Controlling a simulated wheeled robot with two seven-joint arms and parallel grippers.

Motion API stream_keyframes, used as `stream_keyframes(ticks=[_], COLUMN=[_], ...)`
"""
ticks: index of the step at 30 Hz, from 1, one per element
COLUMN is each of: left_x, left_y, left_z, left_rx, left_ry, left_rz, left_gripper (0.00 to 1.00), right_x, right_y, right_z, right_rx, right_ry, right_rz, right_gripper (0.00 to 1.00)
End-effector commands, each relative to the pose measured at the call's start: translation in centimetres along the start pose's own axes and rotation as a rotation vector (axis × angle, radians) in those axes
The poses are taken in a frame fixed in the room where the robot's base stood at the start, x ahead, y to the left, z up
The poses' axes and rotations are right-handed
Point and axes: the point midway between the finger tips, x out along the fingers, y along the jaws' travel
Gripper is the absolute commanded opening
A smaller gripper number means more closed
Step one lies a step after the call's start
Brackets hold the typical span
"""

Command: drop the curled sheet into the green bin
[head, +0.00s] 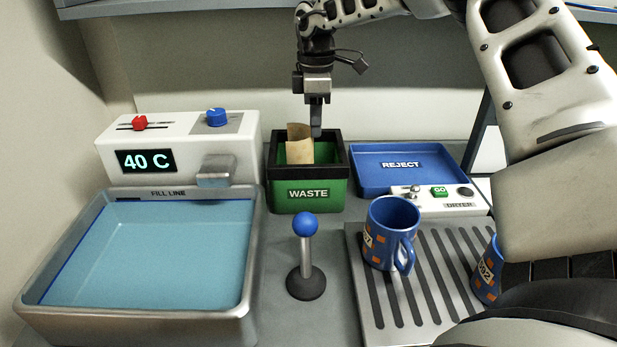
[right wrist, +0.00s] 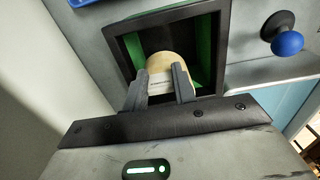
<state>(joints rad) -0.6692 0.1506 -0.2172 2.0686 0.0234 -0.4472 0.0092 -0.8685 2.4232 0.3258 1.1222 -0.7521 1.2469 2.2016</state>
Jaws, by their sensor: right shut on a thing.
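The curled sheet (head: 299,146) is tan and bent, and shows upright at the mouth of the green bin (head: 308,195) marked WASTE. My right gripper (head: 316,131) comes down from above and is shut on the sheet at the bin's opening. In the right wrist view, the sheet (right wrist: 160,68) is between the two fingers (right wrist: 162,88), with a pale printed patch on it, over the inside of the bin (right wrist: 128,45). Its lower end is hidden by the bin's front rim in the head view. My left gripper is not in view.
A water bath (head: 255,290) with a 40 C display stands left. A blue REJECT tray (head: 372,186) is right of the bin. A blue-knobbed lever (head: 306,255) stands in front. Blue mugs (head: 388,232) stand on a slotted rack (head: 412,315); my right arm partly covers one.

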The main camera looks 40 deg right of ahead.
Motion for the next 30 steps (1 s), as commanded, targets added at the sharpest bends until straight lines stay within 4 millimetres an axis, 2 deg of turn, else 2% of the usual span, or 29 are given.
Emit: stream_keyframes(ticks=[1, 7, 17, 18, 20, 21, 30], left_x=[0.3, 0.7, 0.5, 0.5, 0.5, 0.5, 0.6], left_y=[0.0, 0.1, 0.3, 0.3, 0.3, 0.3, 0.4], left_z=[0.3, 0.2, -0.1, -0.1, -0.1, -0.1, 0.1], left_rx=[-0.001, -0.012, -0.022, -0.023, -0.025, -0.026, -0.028], left_ry=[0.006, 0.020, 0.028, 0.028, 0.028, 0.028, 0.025], left_rz=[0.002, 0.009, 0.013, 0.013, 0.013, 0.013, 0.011], left_gripper=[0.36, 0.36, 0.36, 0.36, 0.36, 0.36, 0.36], right_x=[1.1, 3.1, 3.5, 3.5, 3.5, 3.5, 3.2], right_y=[0.0, 0.0, 0.0, 0.0, 0.0, 0.0, 0.0], right_z=[0.0, 0.0, 0.0, 0.0, 0.0, 0.0, 0.0], right_rx=[0.000, 0.000, 0.000, 0.000, 0.000, 0.000, 0.000], right_ry=[0.000, 0.001, 0.001, 0.001, 0.001, 0.001, 0.001], right_rz=[-0.002, -0.001, 0.000, 0.000, 0.000, 0.000, 0.001], right_gripper=[0.10, 0.10, 0.10, 0.32, 0.49, 0.52, 0.52])
